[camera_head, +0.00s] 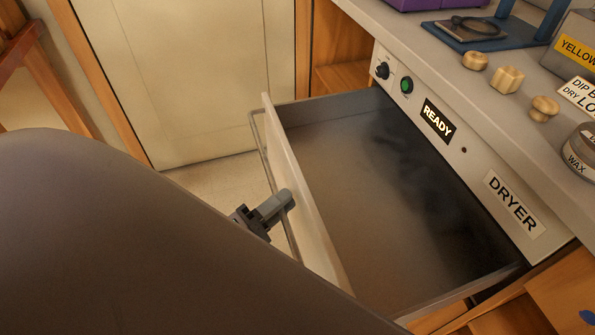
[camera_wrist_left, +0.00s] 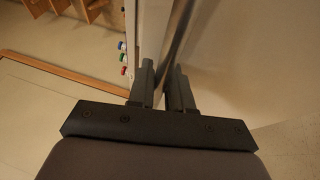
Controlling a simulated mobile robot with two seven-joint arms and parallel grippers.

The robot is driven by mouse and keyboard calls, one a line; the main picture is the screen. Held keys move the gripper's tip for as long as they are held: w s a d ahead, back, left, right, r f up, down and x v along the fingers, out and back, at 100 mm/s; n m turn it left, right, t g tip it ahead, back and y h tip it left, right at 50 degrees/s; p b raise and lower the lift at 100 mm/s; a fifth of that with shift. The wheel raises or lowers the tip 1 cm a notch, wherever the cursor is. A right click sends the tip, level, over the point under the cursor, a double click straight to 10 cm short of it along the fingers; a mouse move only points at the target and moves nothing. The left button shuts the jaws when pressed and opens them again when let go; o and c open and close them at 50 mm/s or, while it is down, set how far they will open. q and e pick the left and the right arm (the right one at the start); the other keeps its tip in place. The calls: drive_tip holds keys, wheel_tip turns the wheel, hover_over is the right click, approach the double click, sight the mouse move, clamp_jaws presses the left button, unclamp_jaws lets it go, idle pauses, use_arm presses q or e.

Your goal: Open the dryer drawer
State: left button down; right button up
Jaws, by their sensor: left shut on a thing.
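The dryer drawer (camera_head: 375,205) is pulled well out from the dryer front panel (camera_head: 462,145) in the head view. Its dark inside looks empty. A thin metal bar handle (camera_head: 262,150) runs along the outer face of its pale front (camera_head: 300,195). My left gripper (camera_head: 278,205) is shut on the handle, with its fingers on either side of the bar. In the left wrist view the bar (camera_wrist_left: 178,45) passes between the two fingers of my left gripper (camera_wrist_left: 164,85). My left arm hides the near end of the drawer front. My right gripper is not in view.
A counter above the dryer holds several wooden knobs (camera_head: 508,79), a wax tin (camera_head: 582,150), a blue stand (camera_head: 485,38) and a yellow-labelled box (camera_head: 577,50). A lit READY display (camera_head: 437,120) is on the panel. Floor (camera_head: 225,180) shows left of the drawer.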

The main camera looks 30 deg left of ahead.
use_arm(q)
drive_tip(key=shift+s+a, duration=0.1)
drive_tip(key=shift+s, duration=0.05)
drive_tip(key=c, duration=1.1)
unclamp_jaws()
drive_tip(key=v, duration=0.7)
drive_tip(key=shift+s, duration=0.1)
